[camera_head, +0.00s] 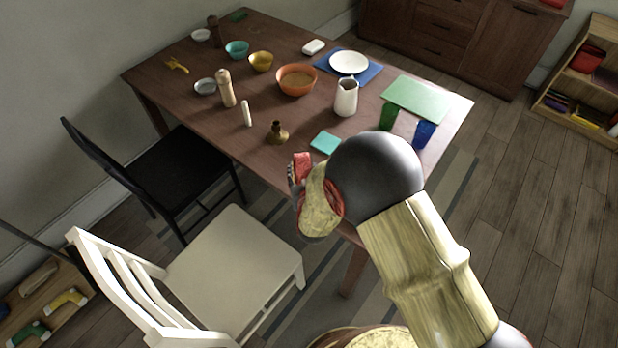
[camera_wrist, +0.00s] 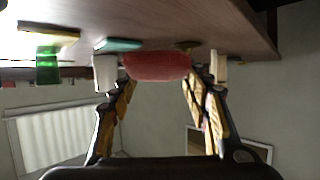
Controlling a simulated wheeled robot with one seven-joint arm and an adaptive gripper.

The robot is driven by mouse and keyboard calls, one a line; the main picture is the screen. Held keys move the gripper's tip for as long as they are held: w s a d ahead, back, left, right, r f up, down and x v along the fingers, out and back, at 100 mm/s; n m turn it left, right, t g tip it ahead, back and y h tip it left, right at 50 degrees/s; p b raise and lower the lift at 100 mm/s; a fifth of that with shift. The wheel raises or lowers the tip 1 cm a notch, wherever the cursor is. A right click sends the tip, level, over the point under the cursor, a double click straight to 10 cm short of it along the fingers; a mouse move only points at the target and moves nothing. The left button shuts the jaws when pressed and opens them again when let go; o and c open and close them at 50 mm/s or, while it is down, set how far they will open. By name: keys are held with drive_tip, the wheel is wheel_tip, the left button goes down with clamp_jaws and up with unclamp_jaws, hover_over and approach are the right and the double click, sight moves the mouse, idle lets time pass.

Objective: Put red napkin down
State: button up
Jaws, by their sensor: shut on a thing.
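The red napkin (camera_wrist: 157,66) is between the fingertips of my gripper (camera_wrist: 158,75) in the wrist view, with a finger on each side of it. My gripper is shut on it. In the head view a red piece that looks like the napkin (camera_head: 302,162) shows at the tip of my gripper (camera_head: 296,175), by the near edge of the brown table (camera_head: 190,107). My wrist and arm hide part of the gripper. I cannot tell whether the napkin touches the table.
A teal folded cloth (camera_head: 326,142), a brass pot (camera_head: 277,133), a white pitcher (camera_head: 346,98), a green cup (camera_head: 388,116) and a blue cup (camera_head: 424,133) stand near. Bowls and a plate sit farther back. A white chair (camera_head: 235,260) and a black chair (camera_head: 185,175) flank the near side.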

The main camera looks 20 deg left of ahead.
sight(308, 171)
drive_tip(key=w+f, duration=0.1)
drive_tip(key=w+d+f, duration=0.1)
drive_tip(key=shift+f+b, duration=0.3)
drive_tip(key=shift+f, duration=0.05)
drive_tip(key=shift+w+d+f+b, duration=0.15)
drive_tip(key=shift+f+b, duration=0.25)
drive_tip(key=shift+f, duration=0.5)
drive_tip(key=shift+w+f+b, duration=0.15)
drive_tip(key=shift+f+b, duration=0.2)
drive_tip(key=shift+f, duration=0.55)
drive_tip(key=shift+f, duration=0.2)
drive_tip(key=o, duration=1.1)
drive_tip(key=shift+c, duration=0.2)
drive_tip(key=shift+r, duration=0.1)
drive_tip(key=shift+s+r, duration=0.1)
drive_tip(key=shift+r, duration=0.05)
drive_tip(key=p+v, duration=0.2)
drive_tip(key=v, duration=0.9)
drive_tip(key=shift+s+d+r+p, duration=0.1)
drive_tip(key=shift+s+d+p, duration=0.1)
drive_tip(key=shift+s+p, duration=0.15)
